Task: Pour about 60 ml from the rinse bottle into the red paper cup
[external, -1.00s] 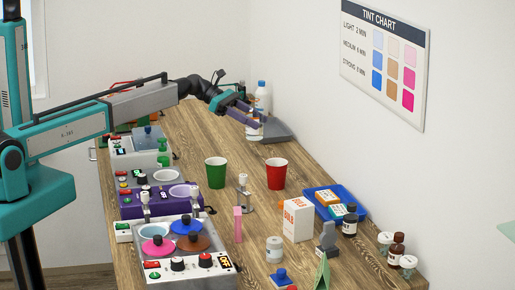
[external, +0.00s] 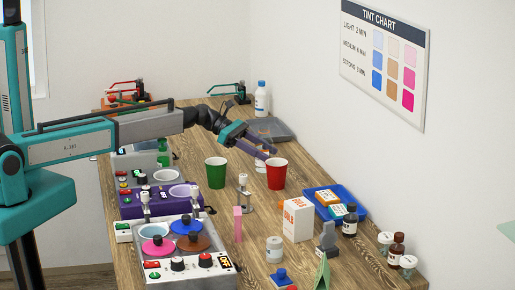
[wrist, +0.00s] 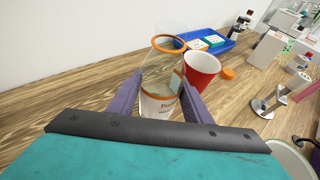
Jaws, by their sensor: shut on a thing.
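My gripper (external: 268,150) is shut on a clear bottle with an orange ring at its neck and a white label, which I take as the rinse bottle (wrist: 160,103). In the wrist view the bottle stands between my two purple fingers (wrist: 163,90), neck away from me. The red paper cup (external: 276,176) stands upright on the table, just right of the bottle. It also shows in the wrist view (wrist: 203,72).
A green cup (external: 216,175) stands left of the red cup. A small metal stand (external: 243,190) is in front between them. A white box (external: 298,220) and a blue tray (external: 355,214) lie to the right. A blue-capped bottle (external: 262,102) stands at the back by a grey tray.

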